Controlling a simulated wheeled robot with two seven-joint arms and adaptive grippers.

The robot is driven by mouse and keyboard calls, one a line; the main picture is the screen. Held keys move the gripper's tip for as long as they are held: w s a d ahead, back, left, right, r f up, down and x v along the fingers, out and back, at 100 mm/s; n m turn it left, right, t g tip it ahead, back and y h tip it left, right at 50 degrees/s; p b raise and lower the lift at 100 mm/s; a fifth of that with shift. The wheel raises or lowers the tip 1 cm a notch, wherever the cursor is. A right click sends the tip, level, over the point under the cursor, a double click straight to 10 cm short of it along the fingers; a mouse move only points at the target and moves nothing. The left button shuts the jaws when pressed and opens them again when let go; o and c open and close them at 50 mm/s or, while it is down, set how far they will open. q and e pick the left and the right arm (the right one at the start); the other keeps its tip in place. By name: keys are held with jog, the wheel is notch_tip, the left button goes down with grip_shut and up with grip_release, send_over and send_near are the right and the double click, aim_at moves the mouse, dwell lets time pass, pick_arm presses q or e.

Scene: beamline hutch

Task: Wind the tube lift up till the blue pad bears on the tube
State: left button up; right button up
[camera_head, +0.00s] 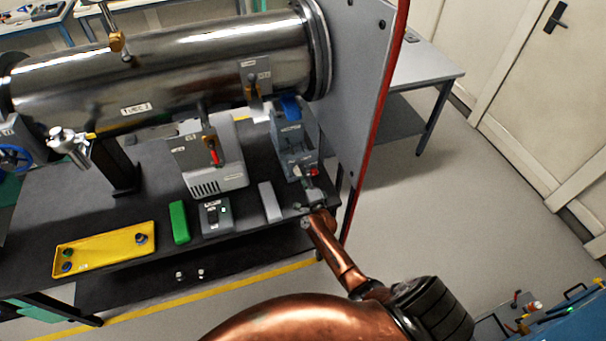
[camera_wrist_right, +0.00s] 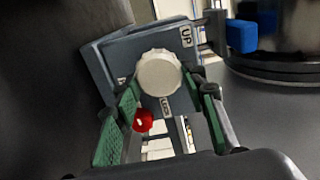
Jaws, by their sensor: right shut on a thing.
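The tube lift (camera_head: 293,145) is a blue-grey stand on the black bench, under the right end of the shiny steel tube (camera_head: 170,70). Its blue pad (camera_head: 288,107) is close under the tube; I cannot tell whether they touch. In the right wrist view the blue pad (camera_wrist_right: 241,36) is at the upper right, and the lift body (camera_wrist_right: 135,58) carries an "UP" label. My right gripper (camera_head: 314,194) is at the lift's front. In the wrist view its green-padded fingers (camera_wrist_right: 168,92) are shut on the pale round knob (camera_wrist_right: 159,72). My left gripper is out of view.
A red knob (camera_wrist_right: 143,120) is just below the pale knob. On the bench are a grey control box (camera_head: 215,217), a green block (camera_head: 179,222), a grey block (camera_head: 270,202) and a yellow tray (camera_head: 105,250). A red-edged upright panel (camera_head: 366,90) is right of the lift.

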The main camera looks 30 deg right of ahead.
jog(key=n, duration=0.3)
jog(key=shift+a+r+n+p, duration=0.1)
jog(key=shift+r+n+p, duration=0.05)
jog(key=shift+n+p, duration=0.25)
jog(key=n, duration=0.3)
jog(key=shift+n, duration=0.3)
jog(key=n+p, duration=0.1)
jog(key=n, duration=0.2)
jog(key=shift+a+n, duration=0.1)
jog(key=shift+n, duration=0.3)
jog(key=n, duration=0.3)
jog(key=shift+a, duration=0.1)
jog(key=n, duration=0.3)
jog(key=shift+w, duration=0.1)
jog(key=n, duration=0.3)
jog(key=shift+a+n+b, duration=0.1)
jog(key=shift+n+b, duration=0.25)
jog(key=shift+n, duration=0.05)
jog(key=n+b, duration=0.1)
jog(key=n, duration=0.4)
jog(key=shift+n+b, duration=0.4)
